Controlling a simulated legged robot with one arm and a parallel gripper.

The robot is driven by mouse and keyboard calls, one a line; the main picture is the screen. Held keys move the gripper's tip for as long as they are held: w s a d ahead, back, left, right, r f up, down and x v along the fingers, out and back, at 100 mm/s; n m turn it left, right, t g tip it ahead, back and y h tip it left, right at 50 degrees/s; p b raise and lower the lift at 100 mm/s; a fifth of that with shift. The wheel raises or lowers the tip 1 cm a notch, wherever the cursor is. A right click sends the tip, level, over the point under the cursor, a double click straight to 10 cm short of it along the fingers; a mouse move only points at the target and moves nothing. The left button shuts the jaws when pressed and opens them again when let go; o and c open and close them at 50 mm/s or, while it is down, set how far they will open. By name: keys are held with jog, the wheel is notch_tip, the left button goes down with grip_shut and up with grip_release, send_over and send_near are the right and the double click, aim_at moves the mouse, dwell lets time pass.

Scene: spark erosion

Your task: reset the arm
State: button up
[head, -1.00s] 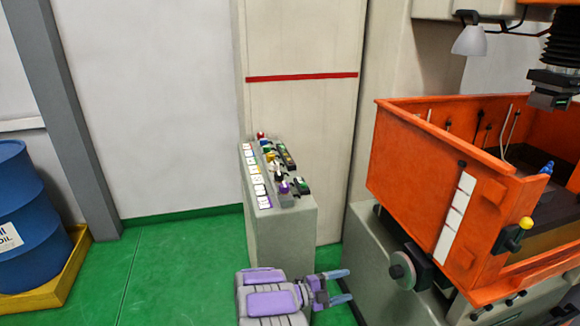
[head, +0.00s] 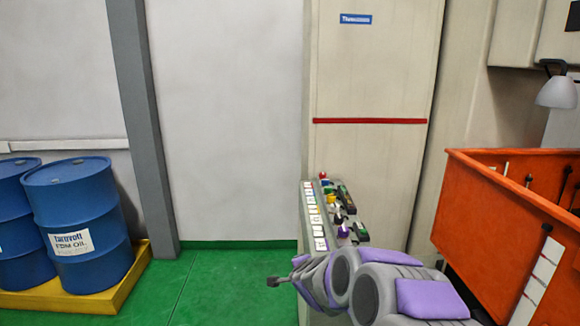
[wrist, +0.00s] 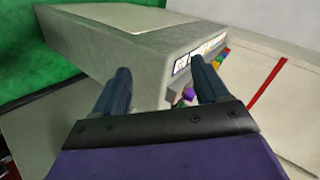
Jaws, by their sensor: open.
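My arm, with grey links and purple panels, reaches in at the bottom right of the head view, in front of the control panel. My gripper (head: 278,282) points left there, low in front of the grey control pedestal, and looks small. In the wrist view my gripper (wrist: 160,80) shows two dark fingers standing apart with nothing held between them. The control pedestal (wrist: 125,45) fills the space beyond the fingers, and its white labels and coloured buttons show near the right finger. I cannot tell the exact gap between fingers and pedestal.
The control panel (head: 317,215) stands against a tall beige cabinet (head: 370,80) with a red stripe. An orange machine tank (head: 500,215) is at right. Blue oil drums (head: 80,205) stand on a yellow pallet (head: 110,293) at left. Green floor (head: 215,280) is free between them.

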jog(key=s+a+r+n+g+y, duration=0.2)
jog(key=s+r+n, duration=0.15)
jog(key=s, duration=0.55)
jog(key=s+a+r+n+g+y, duration=0.25)
jog(key=s+n, duration=0.25)
jog(key=s, duration=0.4)
jog(key=s+d+n+g+h, duration=0.1)
jog(key=s+d, duration=0.4)
jog(key=s, duration=0.6)
jog(key=s+d+f+n+g+h, duration=0.1)
jog(key=s+d+g, duration=0.3)
jog(key=s, duration=0.8)
jog(key=s+d+n+g+h, duration=0.3)
jog(key=s+d, duration=0.2)
jog(key=s, duration=0.6)
jog(key=shift+s+d+f, duration=0.25)
jog(key=shift+d, duration=0.15)
jog(key=shift+n, duration=0.25)
